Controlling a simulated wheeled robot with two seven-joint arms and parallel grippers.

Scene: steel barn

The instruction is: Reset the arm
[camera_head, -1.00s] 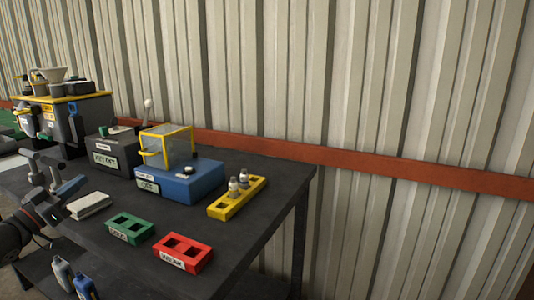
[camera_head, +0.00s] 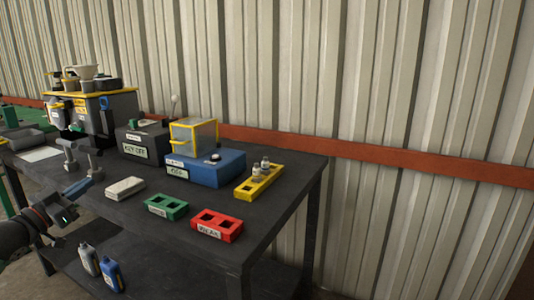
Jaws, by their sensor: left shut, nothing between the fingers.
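My left arm comes in at the lower left. Its dark gripper (camera_head: 74,200) is shut and empty, in front of the table's left front edge and near two grey upright fittings (camera_head: 70,157). The finger detail is small and dark. It is apart from the pale block (camera_head: 125,188) on the table. My right gripper is out of view.
The dark table (camera_head: 215,258) holds a green tray (camera_head: 166,208), red tray (camera_head: 216,226), yellow rack (camera_head: 262,184) with small bottles, blue boxed device (camera_head: 205,170) and grey key box (camera_head: 143,142). A corrugated wall closes off the back.

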